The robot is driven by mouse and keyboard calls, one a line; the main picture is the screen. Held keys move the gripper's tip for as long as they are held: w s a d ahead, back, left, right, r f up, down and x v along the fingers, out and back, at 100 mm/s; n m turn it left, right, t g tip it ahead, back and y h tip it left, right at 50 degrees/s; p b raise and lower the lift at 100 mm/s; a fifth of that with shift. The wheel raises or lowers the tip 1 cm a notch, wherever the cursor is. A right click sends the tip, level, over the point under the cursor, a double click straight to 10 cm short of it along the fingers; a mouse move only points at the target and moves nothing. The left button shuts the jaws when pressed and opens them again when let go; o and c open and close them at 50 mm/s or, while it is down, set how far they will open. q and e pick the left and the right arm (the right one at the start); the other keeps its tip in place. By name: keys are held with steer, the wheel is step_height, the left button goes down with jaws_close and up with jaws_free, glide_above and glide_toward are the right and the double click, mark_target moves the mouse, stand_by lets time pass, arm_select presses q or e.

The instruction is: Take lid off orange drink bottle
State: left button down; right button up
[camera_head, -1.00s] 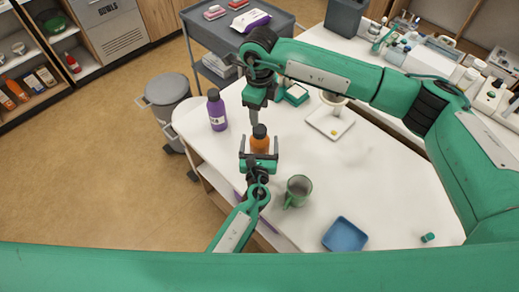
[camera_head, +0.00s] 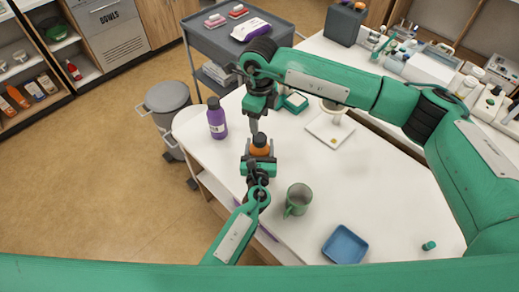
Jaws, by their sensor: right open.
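The orange drink bottle (camera_head: 260,151) stands upright near the left edge of the white table, with a dark lid (camera_head: 259,139) on top. My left gripper (camera_head: 259,154) comes from below in the picture, its fingers closed in against both sides of the bottle's body. My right gripper (camera_head: 253,126) points down from above, its fingers open and seen edge-on, just above and slightly left of the lid. Whether it touches the lid cannot be told.
A purple bottle (camera_head: 217,118) stands to the left. A green mug (camera_head: 297,200) and a blue tray (camera_head: 345,244) lie to the right and front. A white tray (camera_head: 325,134) is behind. A grey bin (camera_head: 167,103) stands beyond the table; the table's middle right is clear.

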mark_target(259, 137)
steer(key=m, duration=0.5)
steer(key=shift+m, duration=0.4)
steer(key=m, duration=0.4)
steer(key=shift+m, duration=0.4)
steer(key=m, duration=1.1)
steer(key=shift+f+m, duration=0.35)
steer(key=shift+m, duration=0.05)
step_height(259, 137, down, 7)
steer(key=shift+f, duration=0.15)
